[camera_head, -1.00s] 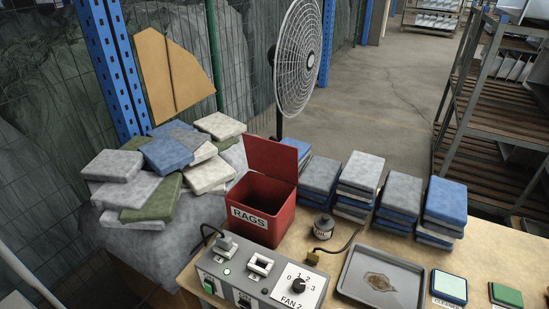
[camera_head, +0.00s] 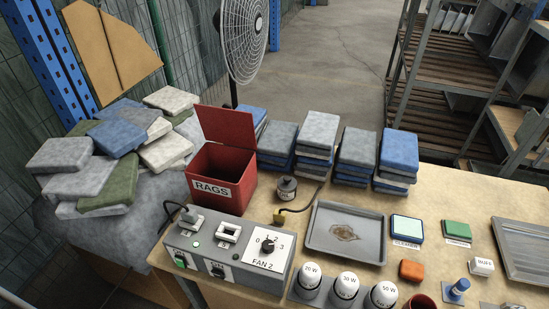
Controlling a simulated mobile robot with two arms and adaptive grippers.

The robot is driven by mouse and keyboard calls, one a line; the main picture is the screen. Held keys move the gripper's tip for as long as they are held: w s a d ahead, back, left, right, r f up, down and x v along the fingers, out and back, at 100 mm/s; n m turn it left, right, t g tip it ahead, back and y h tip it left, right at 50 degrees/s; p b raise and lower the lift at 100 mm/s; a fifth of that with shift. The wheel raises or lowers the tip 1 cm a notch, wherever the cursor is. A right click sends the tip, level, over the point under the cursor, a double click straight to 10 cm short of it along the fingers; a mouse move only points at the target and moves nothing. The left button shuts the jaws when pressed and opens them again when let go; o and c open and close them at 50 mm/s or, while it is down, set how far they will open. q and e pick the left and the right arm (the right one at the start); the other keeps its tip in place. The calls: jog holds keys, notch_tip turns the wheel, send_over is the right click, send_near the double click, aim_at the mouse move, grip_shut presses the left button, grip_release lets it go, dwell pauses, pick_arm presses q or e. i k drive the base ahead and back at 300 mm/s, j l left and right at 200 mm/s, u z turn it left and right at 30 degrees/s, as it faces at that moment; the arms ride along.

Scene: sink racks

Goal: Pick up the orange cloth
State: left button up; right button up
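A small orange folded piece (camera_head: 411,270), which looks like the orange cloth, lies flat on the workbench (camera_head: 460,205) at the lower right. It sits below a light green pad (camera_head: 407,229) and to the right of the white round knobs or bulbs. Nothing covers it. Neither of my grippers shows in the head view.
A red RAGS bin (camera_head: 222,172) with its lid up stands by a grey control box (camera_head: 228,250). A grey tray (camera_head: 345,232) with a brown stain lies mid-bench. Folded cloth stacks (camera_head: 317,139) line the back. A green pad (camera_head: 457,231) and a blue-topped item (camera_head: 457,288) are near the orange piece.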

aim_at(413, 271)
jog(key=z, duration=1.55)
